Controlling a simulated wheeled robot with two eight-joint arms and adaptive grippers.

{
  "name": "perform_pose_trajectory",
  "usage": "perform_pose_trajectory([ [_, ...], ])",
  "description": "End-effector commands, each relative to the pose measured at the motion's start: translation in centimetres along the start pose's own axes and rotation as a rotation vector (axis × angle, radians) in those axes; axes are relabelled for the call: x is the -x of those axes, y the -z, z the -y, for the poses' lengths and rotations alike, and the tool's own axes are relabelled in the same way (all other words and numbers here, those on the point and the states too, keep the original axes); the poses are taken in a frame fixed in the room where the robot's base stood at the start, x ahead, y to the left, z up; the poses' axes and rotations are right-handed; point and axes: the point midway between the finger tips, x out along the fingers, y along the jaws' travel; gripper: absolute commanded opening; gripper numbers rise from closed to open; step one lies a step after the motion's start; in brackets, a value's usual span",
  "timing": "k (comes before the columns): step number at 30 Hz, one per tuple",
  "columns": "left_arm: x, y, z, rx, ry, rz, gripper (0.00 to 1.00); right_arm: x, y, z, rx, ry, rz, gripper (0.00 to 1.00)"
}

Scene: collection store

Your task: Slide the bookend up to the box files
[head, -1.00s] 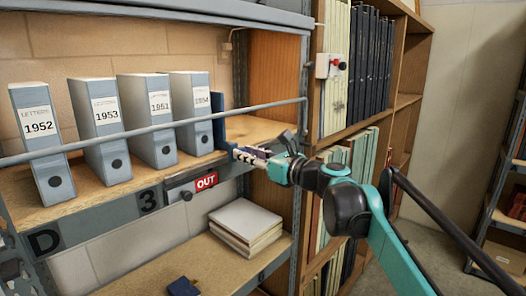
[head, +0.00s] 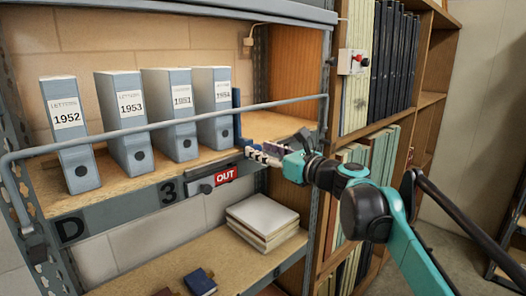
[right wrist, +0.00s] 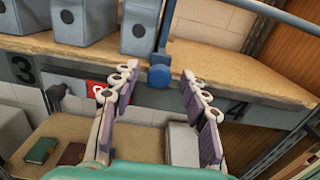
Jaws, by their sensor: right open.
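Several grey box files (head: 212,115) stand upright in a spaced row on the upper shelf, with readable labels such as 1952 and 1953. The blue bookend (head: 237,105) stands upright just right of the last file; I cannot tell whether they touch. In the right wrist view the bookend's round blue knob (right wrist: 160,76) projects at the shelf's front edge. My right gripper (head: 256,152) is at that edge, just before the bookend. In the right wrist view its fingers (right wrist: 157,85) are spread, with the knob between and beyond the tips. My left gripper is out of view.
A metal rail (head: 170,127) crosses before the files. A red OUT sign (head: 226,174) hangs on the shelf front. The lower shelf holds a stack of pale books (head: 262,222) and small dark books (head: 199,282). A wooden bookcase (head: 385,130) stands at right. The upper shelf is clear right of the bookend.

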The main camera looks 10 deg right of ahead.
Motion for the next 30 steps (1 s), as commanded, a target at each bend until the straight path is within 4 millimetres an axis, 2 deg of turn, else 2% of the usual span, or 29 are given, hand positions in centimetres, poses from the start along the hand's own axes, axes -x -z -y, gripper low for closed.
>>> perform_pose_trajectory([
  [5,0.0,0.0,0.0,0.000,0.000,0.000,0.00,2.4,0.0,0.1,0.000,0.004,0.000,0.45],
  [12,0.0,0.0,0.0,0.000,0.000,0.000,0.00,7.7,0.0,0.1,0.000,0.005,0.000,0.45],
  [18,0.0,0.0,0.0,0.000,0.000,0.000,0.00,10.8,0.0,0.1,0.000,0.003,0.000,0.45],
  [22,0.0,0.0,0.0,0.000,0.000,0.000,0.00,11.7,0.0,0.0,0.000,0.001,0.000,0.45],
  [30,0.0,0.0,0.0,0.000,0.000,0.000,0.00,11.8,0.0,0.0,0.000,0.000,0.000,0.45],
])
